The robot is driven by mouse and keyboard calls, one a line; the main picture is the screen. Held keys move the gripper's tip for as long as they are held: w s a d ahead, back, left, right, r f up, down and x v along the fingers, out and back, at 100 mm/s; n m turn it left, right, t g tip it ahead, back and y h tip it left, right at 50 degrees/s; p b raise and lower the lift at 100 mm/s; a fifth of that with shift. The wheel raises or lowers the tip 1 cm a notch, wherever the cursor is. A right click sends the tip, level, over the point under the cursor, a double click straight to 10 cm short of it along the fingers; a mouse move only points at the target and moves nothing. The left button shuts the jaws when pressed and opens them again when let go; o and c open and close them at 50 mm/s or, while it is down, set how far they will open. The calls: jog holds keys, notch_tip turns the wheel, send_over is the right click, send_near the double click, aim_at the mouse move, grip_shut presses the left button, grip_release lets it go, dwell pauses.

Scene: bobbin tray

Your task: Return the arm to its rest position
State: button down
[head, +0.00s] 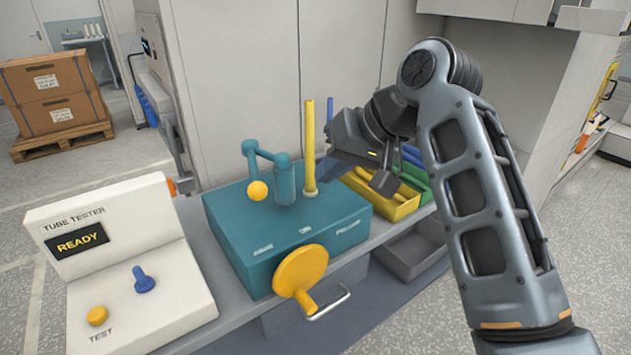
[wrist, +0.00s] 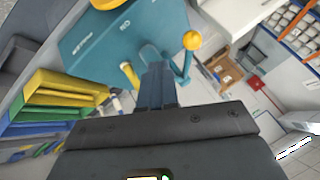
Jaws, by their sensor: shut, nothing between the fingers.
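My gripper (head: 330,166) is shut and empty. It hangs just right of the upright yellow tube on the teal machine (head: 290,222). My grey arm reaches in from the right side of the head view. In the wrist view the closed fingers (wrist: 157,72) point toward the teal machine top, between the yellow tube (wrist: 130,75) and the teal crank arm with a yellow ball (wrist: 191,41). In the head view the tube (head: 309,150) stands upright in a pale collar. I cannot tell how far the fingers are from it.
A yellow tray (head: 385,208) with green and blue trays beside it sits under my wrist. A yellow handwheel (head: 300,270) sticks out of the machine's front. A white tube tester (head: 125,265) reading READY stands at left. A grey bin (head: 415,250) is below the bench.

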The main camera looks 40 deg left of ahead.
jog(key=shift+d+r, duration=0.2)
jog(key=shift+r, duration=0.05)
dwell(0.4)
